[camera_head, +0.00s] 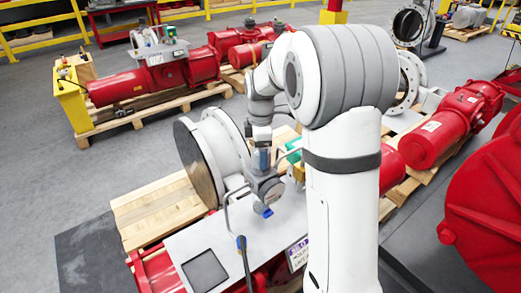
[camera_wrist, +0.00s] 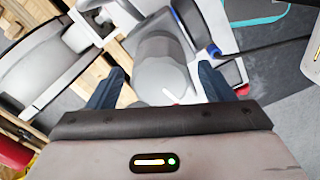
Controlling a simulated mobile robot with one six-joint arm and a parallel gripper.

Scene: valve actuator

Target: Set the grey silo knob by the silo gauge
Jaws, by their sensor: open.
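In the wrist view a light grey round knob (camera_wrist: 158,72), with a small white mark near its lower edge, lies between the two dark blue fingers of my gripper (camera_wrist: 161,80). The fingers are apart, with a visible gap on each side of the knob. In the head view my gripper (camera_head: 266,210) points down over a pale panel (camera_head: 190,243), and the knob cannot be made out there. A sign with purple "SILO" lettering (camera_head: 298,251) stands at the panel's right. I cannot identify the silo gauge for certain or read it.
A dark square plate (camera_head: 205,271) is on the panel. A bent metal handle (camera_head: 227,213) with a black cable rises beside my gripper. A large white flanged pipe (camera_head: 208,155) stands close behind on a wooden pallet (camera_head: 160,208). Grey floor is free at left.

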